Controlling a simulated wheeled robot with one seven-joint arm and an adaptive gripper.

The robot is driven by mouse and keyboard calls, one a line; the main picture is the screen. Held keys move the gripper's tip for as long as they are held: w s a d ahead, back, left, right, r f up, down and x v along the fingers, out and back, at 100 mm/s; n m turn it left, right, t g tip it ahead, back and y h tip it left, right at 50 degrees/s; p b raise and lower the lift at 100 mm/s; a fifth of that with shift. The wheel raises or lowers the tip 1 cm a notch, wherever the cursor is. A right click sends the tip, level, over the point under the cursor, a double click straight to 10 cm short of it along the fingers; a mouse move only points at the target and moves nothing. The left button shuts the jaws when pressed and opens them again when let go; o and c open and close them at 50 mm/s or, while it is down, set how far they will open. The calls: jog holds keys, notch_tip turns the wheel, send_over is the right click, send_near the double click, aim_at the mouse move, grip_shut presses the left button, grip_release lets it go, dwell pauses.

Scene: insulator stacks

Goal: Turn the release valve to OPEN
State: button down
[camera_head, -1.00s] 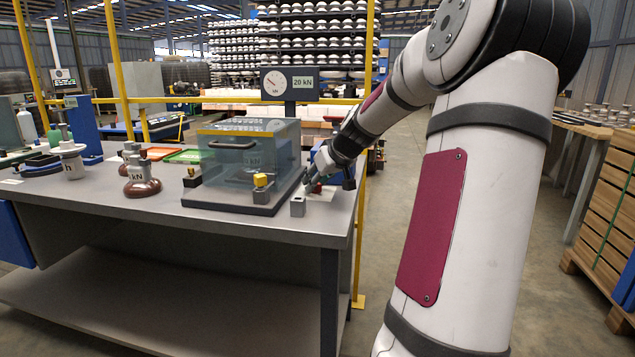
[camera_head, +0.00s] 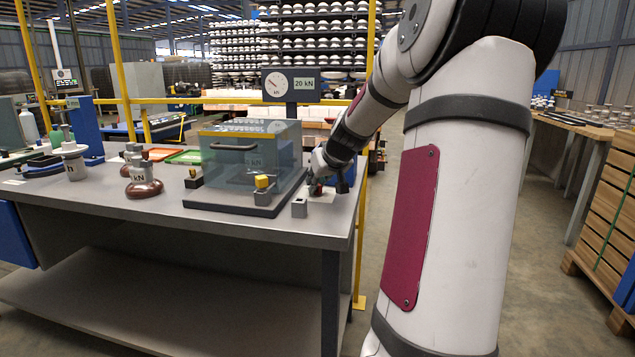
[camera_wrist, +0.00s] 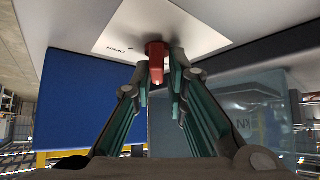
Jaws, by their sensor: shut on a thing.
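The red release valve handle (camera_wrist: 156,65) sits on a pale label plate (camera_wrist: 190,36) in the wrist view. Dark print reading upside down, apparently OPEN, lies to the left of the handle. My gripper (camera_wrist: 160,72) has one finger on each side of the handle and is shut on it. The handle points back toward the wrist camera. In the head view my gripper (camera_head: 316,184) is low at the right end of the grey bench, with a little red at its tips. The plate (camera_head: 325,195) shows beside it, and my gripper hides most of the valve.
A small grey block (camera_head: 299,208) is in front. Brown insulators (camera_head: 143,185) stand further left.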

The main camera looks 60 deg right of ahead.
jog(key=shift+w+a+r+m+g+h+p, duration=0.1)
jog(key=shift+m+g+h+p, duration=0.45)
jog(key=shift+m, duration=0.55)
jog(key=shift+w+r+m+g+h+p, duration=0.1)
jog(key=shift+m+g+h+p, duration=0.15)
jog(key=shift+m+g+h, duration=0.65)
jog(key=shift+f+m+g+h, duration=0.15)
jog(key=shift+m+g+h, duration=0.45)
jog(key=shift+m, duration=1.1)
jog(key=shift+m+g, duration=0.5)
jog(key=shift+g, duration=0.15)
jog(key=shift+m+g, duration=0.4)
jog(key=shift+m, duration=0.2)
jog(key=shift+s+m+p, duration=0.1)
jog(key=shift+m+p, duration=0.2)
jog(key=shift+p, duration=0.05)
jog(key=shift+s+f+g, duration=0.1)
jog(key=shift+f+g, duration=0.05)
jog(key=shift+g, duration=0.15)
jog(key=c, duration=1.7)
grip_release()
jog(key=shift+w, duration=0.2)
